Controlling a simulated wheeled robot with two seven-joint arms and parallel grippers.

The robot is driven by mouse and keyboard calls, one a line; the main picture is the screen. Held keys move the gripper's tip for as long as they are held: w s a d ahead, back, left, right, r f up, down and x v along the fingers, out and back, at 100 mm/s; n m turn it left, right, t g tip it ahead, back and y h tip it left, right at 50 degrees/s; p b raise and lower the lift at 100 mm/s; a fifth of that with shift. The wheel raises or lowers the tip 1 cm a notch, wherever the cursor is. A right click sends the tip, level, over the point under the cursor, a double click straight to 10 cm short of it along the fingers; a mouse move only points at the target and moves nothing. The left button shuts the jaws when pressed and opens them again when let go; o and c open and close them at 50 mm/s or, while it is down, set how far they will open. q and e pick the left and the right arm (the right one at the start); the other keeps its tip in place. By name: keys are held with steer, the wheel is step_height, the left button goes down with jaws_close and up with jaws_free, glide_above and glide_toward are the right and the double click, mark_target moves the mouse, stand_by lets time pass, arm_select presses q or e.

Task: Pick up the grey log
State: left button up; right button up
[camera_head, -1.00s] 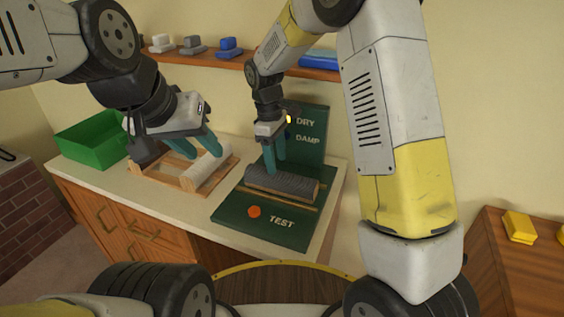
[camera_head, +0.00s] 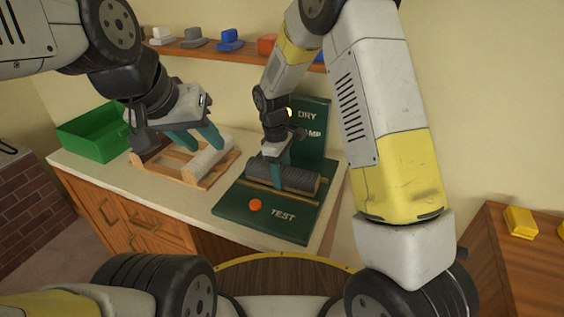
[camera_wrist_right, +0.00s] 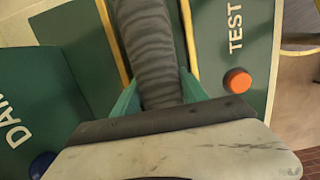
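The grey log (camera_head: 300,178) is a dark, ribbed cylinder lying on the green test board (camera_head: 240,200). My right gripper (camera_head: 277,172) is down at its left part, and in the right wrist view the log (camera_wrist_right: 150,45) runs between the two teal fingers (camera_wrist_right: 160,88). The fingers look very close to its sides; I cannot tell whether they press on it. My left gripper (camera_head: 198,140) is open, its fingers apart above the wooden rack (camera_head: 190,177), close to a pale log (camera_head: 209,158) there. Nothing shows between its fingers.
An orange button (camera_head: 255,205) is on the board's front, and an upright DRY/DAMP panel (camera_head: 312,145) stands behind. A green bin (camera_head: 90,137) is at the counter's left. A shelf (camera_head: 190,47) with coloured blocks runs above. The counter (camera_head: 120,182) is clear in front of the rack.

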jaws_close()
steer(key=shift+r, duration=0.15)
